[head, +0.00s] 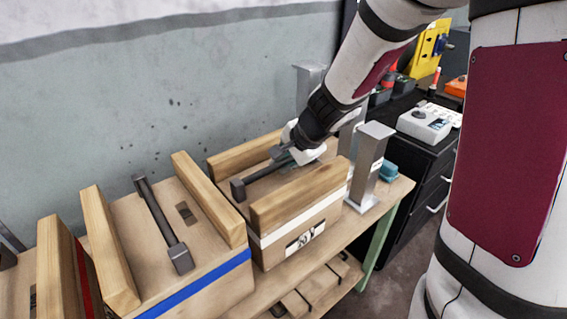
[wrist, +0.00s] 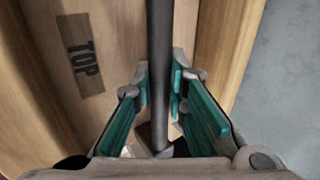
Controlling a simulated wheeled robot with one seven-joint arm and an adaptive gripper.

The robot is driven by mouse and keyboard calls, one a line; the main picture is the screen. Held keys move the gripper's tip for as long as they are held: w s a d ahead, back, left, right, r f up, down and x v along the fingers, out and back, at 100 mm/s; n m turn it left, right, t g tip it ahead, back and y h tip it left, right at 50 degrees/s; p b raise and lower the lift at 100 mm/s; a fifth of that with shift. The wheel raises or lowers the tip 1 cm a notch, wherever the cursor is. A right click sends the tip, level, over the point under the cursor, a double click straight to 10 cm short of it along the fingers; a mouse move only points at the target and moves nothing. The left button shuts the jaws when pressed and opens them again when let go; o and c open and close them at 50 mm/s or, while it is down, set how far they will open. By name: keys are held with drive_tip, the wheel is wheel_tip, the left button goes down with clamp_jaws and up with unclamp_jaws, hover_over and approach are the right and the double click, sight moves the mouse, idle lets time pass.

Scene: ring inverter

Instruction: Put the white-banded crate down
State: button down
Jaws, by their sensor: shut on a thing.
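The white-banded crate (head: 299,219) is a wooden box with two thick light rails along its top and a white stripe on its near side. A dark bar handle (head: 250,182) runs between the rails. My gripper (head: 284,158) reaches down between the rails and is shut on this handle. In the wrist view the teal finger pads of my gripper (wrist: 160,78) lie on both sides of the dark bar (wrist: 159,35). A label reading TOP (wrist: 80,54) shows on the crate's top beside it. Whether the crate's underside touches the bench cannot be told.
A blue-banded crate (head: 205,286) stands close on the left, with a red-banded one (head: 84,275) beyond it. A grey metal post (head: 371,165) stands just right of the held crate. The wall is behind. The wooden bench (head: 397,190) has a little bare surface at its right end.

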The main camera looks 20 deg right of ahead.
drive_tip(key=c, duration=1.6)
unclamp_jaws()
drive_tip(key=shift+s+r, duration=0.1)
drive_tip(key=shift+r, duration=0.2)
drive_tip(key=p+v, duration=0.5)
drive_tip(key=v, duration=0.6)
drive_tip(key=s+a+r+n+g, duration=0.1)
drive_tip(key=s+a+r+n, duration=0.2)
drive_tip(key=s+n, duration=0.15)
drive_tip(key=s+a+r+n, duration=0.3)
drive_tip(key=s, duration=0.3)
drive_tip(key=s+d+r+n+g+h, duration=0.1)
drive_tip(key=s+n, duration=0.6)
drive_tip(key=s, duration=0.8)
drive_tip(key=shift+s+d+g+h, duration=0.25)
drive_tip(key=shift+d+g+h, duration=0.25)
drive_tip(key=shift+d+h, duration=0.15)
